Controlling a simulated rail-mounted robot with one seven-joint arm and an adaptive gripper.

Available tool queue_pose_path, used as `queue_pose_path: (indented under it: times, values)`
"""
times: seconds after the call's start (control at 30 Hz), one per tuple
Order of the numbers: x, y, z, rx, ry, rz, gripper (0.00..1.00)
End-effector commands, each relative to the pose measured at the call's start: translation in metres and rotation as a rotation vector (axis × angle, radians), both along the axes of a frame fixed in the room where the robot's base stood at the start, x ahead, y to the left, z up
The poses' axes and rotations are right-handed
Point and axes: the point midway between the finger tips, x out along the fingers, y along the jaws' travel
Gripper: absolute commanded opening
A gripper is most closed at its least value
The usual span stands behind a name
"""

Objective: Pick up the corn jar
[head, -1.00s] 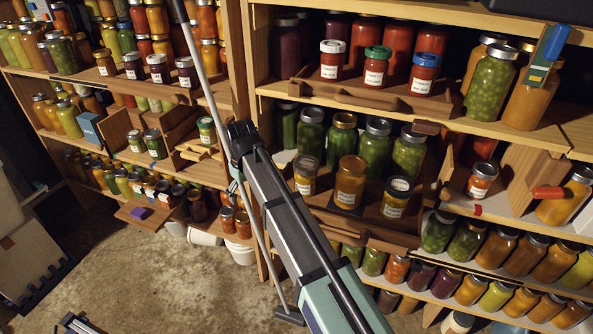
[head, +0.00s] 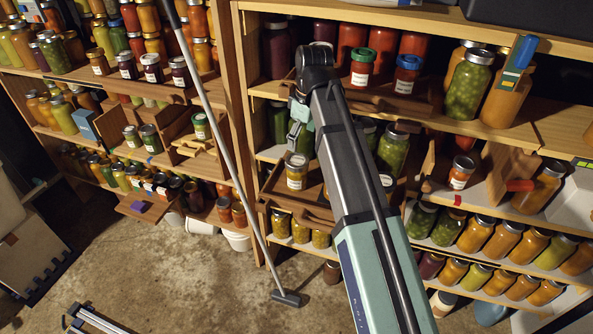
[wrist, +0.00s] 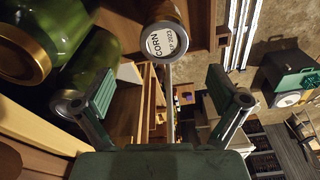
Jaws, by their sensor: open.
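The corn jar (wrist: 168,28) is at the top of the wrist view, with a round white label reading CORN SEP 2023 facing my camera. My gripper (wrist: 164,90) is open and empty, its two fingers spread wide. The jar shows beyond the fingertips and in the gap between them, with no visible contact. In the head view my gripper (head: 297,132) is at the middle shelf, just above a yellow labelled jar (head: 296,176) that appears to be the same one. My arm hides the jars to its right.
Green jars (wrist: 55,25) stand close by at the left of the wrist view. A wooden tray edge (head: 305,209) lies at the front of the shelf. The board above (head: 275,90) carries jars with blue (head: 408,66) and green (head: 361,64) lids.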

Motion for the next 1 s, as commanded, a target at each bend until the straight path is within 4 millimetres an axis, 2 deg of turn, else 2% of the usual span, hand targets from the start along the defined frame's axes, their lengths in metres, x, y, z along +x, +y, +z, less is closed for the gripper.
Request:
queue_pose_path:
  times: [0.3, 0.43, 0.73, 1.0]
  values:
    - [0.002, 0.006, -0.053, 0.000, 0.001, 0.000, 0.97]
    - [0.003, 0.008, -0.065, -0.001, 0.001, -0.001, 0.97]
    - [0.002, 0.010, -0.079, 0.000, 0.001, -0.001, 0.97]
    - [0.001, 0.015, -0.110, 0.000, 0.002, -0.002, 0.97]
